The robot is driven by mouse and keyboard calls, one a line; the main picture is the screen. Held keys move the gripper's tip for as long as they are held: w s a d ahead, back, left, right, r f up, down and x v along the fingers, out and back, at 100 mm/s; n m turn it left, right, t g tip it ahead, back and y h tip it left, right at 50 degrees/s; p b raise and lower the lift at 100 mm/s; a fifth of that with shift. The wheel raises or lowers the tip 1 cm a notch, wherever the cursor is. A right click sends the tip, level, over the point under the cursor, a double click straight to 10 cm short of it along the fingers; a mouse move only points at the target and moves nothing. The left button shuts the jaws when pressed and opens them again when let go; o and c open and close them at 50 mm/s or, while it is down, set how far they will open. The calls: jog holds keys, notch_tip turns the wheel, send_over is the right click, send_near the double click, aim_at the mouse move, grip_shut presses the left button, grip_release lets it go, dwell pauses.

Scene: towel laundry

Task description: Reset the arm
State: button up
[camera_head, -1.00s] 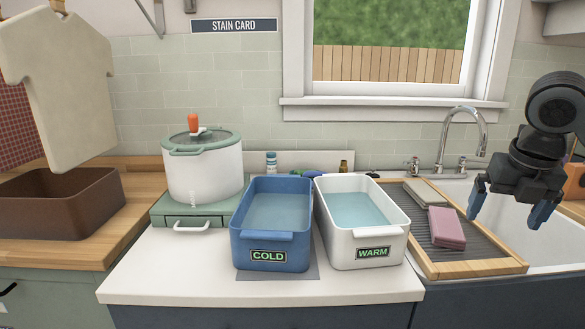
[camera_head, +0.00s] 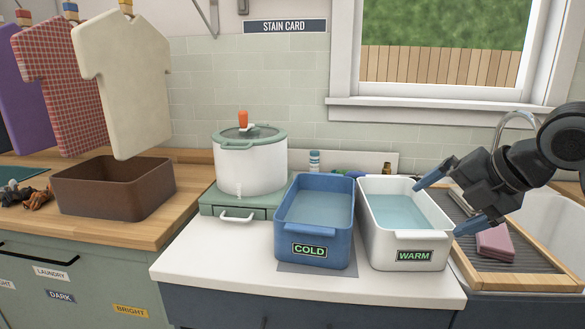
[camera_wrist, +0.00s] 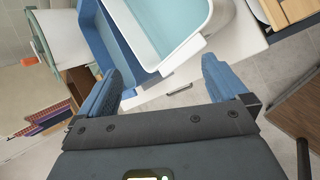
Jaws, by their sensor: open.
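My gripper (camera_head: 449,206) is at the right of the head view, with its two blue fingers spread wide and nothing between them. In that view its fingers overlap the right side of the white WARM tub (camera_head: 414,256) and the washboard area; I cannot tell the exact gap. The wrist view shows the open fingers (camera_wrist: 160,82) with the WARM tub (camera_wrist: 184,69) and the blue COLD tub (camera_wrist: 98,26) beyond them. The COLD tub also stands left of the WARM tub in the head view (camera_head: 313,260). Both tubs hold water.
A pink block (camera_head: 495,242) lies on the wood-framed washboard (camera_head: 520,276) by the sink. A white pot (camera_head: 250,172) stands on a green base left of the tubs. A brown bin (camera_head: 112,199) sits on the wooden counter below a hanging cream shirt (camera_head: 132,85).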

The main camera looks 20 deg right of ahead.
jog(key=w+a+r+m+t+y, duration=0.1)
jog(key=w+a+m+t+y, duration=0.15)
jog(key=a, duration=0.45)
jog(key=w+a+r+m+t+y, duration=0.2)
jog(key=w+a+m+t, duration=0.2)
jog(key=a, duration=0.3)
jog(key=s+a+f+m+t+h, duration=0.3)
jog(key=a+f+m, duration=0.3)
jog(key=a+m, duration=0.3)
jog(key=s+a+f+m+g+h, duration=0.1)
jog(key=s+a+f+m+h, duration=0.1)
jog(key=s+f+m, duration=0.45)
jog(key=s+a+f+m+g+h, duration=0.1)
jog(key=s+f+m+h, duration=0.15)
jog(key=s+f, duration=0.7)
jog(key=s+d+r+y, duration=0.1)
jog(key=s, duration=0.9)
jog(key=s+d+r+n+g+y, duration=0.1)
jog(key=s, duration=0.9)
jog(key=shift+s+d, duration=0.35)
